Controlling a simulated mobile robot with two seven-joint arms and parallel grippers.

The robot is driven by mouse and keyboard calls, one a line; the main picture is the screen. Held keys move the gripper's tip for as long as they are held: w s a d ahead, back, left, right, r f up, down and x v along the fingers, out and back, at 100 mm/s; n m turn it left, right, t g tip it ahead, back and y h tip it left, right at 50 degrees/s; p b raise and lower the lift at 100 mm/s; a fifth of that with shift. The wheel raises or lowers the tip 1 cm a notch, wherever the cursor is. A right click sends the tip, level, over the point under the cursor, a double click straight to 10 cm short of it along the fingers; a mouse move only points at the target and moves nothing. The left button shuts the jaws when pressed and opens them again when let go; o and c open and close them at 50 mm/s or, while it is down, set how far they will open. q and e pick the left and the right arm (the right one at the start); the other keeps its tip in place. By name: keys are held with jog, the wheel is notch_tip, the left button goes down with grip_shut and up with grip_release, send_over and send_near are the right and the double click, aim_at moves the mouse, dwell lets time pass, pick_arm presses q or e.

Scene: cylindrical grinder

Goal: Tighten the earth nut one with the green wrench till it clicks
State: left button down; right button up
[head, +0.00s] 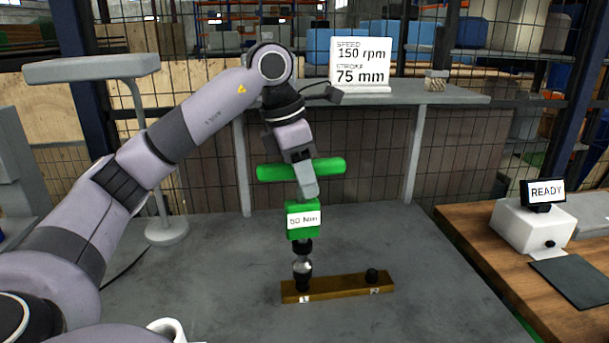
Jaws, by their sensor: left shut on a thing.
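The green wrench (303,222) stands upright in the head view, with a crossbar handle (325,169) at its top and a "50 Nm" label on its body. My left gripper (308,187) is shut on the green wrench near the crossbar. The wrench's socket end (302,268) is down over the earth nut at position 1 of the brass bar (338,288) and hides that nut. A second dark nut (372,276) shows at position 2. Whether the socket is fully seated cannot be told. My right gripper is not in view.
A raised shelf (440,92) behind carries a sign (361,62) reading 150 rpm and 75 mm. A wooden bench (470,222) at right holds a white box (528,228) with a READY display (544,192). A white cup (168,328) is at the front left. The grey table (230,270) is clear around the bar.

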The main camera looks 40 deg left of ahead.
pick_arm(q)
jog(key=shift+f, duration=0.25)
jog(key=shift+f+b, duration=0.85)
jog(key=shift+f, duration=0.6)
dwell(0.6)
